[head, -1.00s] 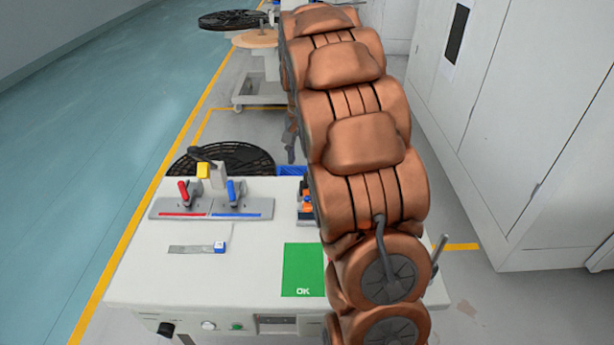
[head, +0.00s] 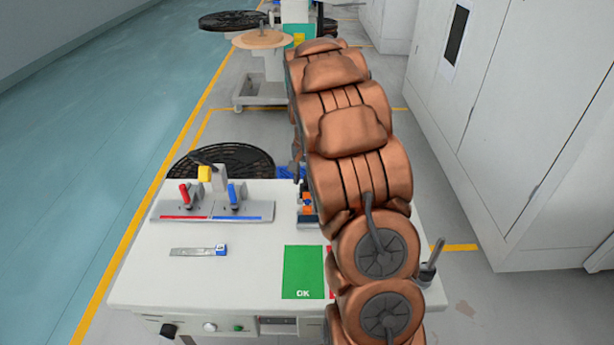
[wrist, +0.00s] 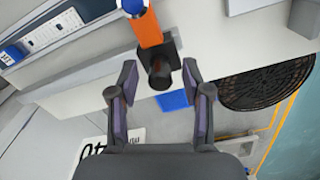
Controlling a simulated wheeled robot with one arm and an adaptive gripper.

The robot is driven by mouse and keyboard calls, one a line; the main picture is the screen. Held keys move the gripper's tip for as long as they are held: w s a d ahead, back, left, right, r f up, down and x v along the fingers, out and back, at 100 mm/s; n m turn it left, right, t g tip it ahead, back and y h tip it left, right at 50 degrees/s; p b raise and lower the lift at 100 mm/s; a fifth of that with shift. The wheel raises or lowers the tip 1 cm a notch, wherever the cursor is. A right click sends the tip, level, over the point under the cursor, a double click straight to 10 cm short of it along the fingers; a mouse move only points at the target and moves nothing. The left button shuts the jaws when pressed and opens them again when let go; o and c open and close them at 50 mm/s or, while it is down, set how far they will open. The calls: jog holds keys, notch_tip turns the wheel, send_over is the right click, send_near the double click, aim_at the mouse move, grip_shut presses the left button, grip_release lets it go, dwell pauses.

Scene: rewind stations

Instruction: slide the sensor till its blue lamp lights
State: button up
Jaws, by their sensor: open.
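An orange block with a blue end, probably the sensor, shows in the wrist view (wrist: 146,25). It sits by a dark mount with a black round knob (wrist: 160,73) at the table's edge. It also shows partly behind my arm in the head view (head: 306,203). My gripper (wrist: 160,84) is open, with one finger on each side of the knob. I cannot tell whether the fingers touch it. No lit lamp can be made out. My gripper is hidden behind my arm in the head view.
The white table (head: 200,285) carries a fixture with red and blue handles (head: 212,208), a small steel rule (head: 198,250) and a green OK mat (head: 303,271). A black reel (wrist: 265,85) is beyond the table edge. Grey cabinets (head: 530,120) stand at right.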

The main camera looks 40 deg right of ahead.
jog(key=shift+f, duration=0.1)
grip_shut()
dwell(0.4)
